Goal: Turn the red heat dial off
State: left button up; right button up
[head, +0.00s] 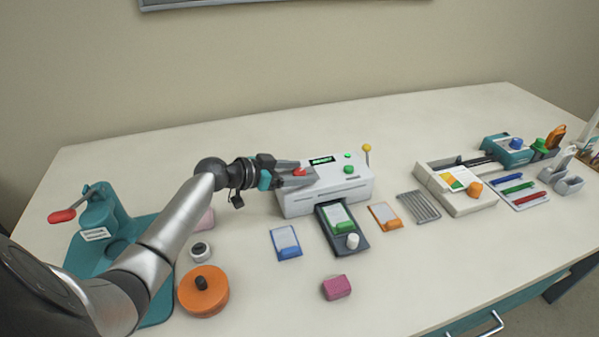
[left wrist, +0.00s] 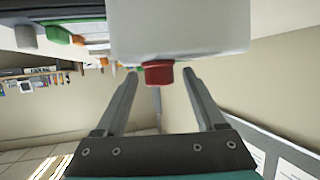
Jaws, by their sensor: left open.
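The white laminator (head: 352,191) stands in the middle of the table, with a lit green display (head: 321,161) on top. The red heat dial (head: 299,172) is on its left part, partly hidden by my fingers; it also shows in the left wrist view (left wrist: 159,74). My left gripper (head: 310,174) is open at the dial, fingers pointing right. In the left wrist view, its fingertips (left wrist: 161,76) stand on either side of the dial, with gaps visible. I cannot tell the dial's setting. My right gripper is not in view.
A yellow-knobbed lever (head: 367,149) and green buttons (head: 348,169) are on the laminator's right part. A dark tray (head: 360,246) with a green-clipped card lies in front. A teal press (head: 98,215) and orange disc (head: 203,292) are near my left arm.

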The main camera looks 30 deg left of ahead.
pick_arm(q)
jog(key=shift+w+d+f, duration=0.1)
jog(key=shift+w+d, duration=0.05)
jog(key=shift+w, duration=0.1)
jog(key=shift+c, duration=0.3)
grip_shut()
